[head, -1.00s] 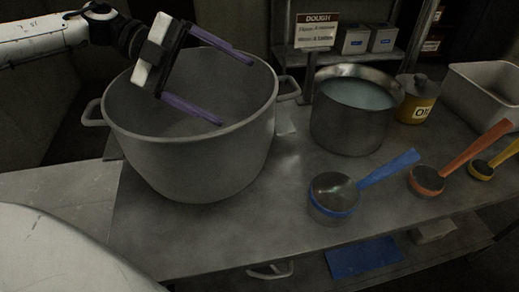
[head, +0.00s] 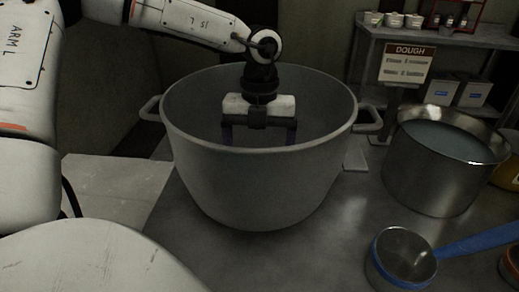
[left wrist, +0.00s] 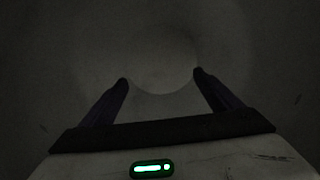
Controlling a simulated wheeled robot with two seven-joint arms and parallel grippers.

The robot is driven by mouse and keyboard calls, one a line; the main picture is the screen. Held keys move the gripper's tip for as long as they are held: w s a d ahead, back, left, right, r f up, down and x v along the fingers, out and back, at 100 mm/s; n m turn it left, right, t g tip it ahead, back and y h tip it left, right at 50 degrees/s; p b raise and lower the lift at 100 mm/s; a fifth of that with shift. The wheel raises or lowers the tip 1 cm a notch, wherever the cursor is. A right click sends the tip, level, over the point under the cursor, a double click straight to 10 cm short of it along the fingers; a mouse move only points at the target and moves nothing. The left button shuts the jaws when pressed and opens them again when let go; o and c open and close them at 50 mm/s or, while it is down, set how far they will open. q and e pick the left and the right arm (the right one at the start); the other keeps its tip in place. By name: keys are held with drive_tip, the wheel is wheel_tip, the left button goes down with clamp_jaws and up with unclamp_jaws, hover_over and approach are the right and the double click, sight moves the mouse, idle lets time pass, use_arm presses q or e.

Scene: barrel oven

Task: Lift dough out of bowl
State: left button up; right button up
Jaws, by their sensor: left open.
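The large grey bowl (head: 255,185) with two side handles stands on the metal table. My left gripper (head: 259,140) points down inside the bowl, its fingers wide apart and dark. The near rim hides the fingertips in the head view. In the left wrist view the two fingers (left wrist: 161,77) are apart with nothing held between them. A faint rounded edge shows between and beyond them in the dim bowl; I cannot tell whether it is dough or the bowl's floor. No dough is clearly visible. My right gripper is not in view.
A steel pot of pale liquid (head: 440,165) stands right of the bowl. A blue-handled measuring cup (head: 402,258) lies at the front right. A DOUGH sign (head: 407,64) and shelf bins stand behind. The table (head: 325,225) is clear just right of the bowl.

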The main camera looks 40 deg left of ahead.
use_arm(q)
drive_tip(key=shift+s+d+f, duration=0.15)
drive_tip(key=shift+f, duration=1.25)
drive_tip(key=shift+s+d+f, duration=0.1)
drive_tip(key=shift+f, duration=1.25)
drive_tip(key=c, duration=2)
drive_tip(key=shift+w+r, duration=0.1)
drive_tip(key=shift+r, duration=0.05)
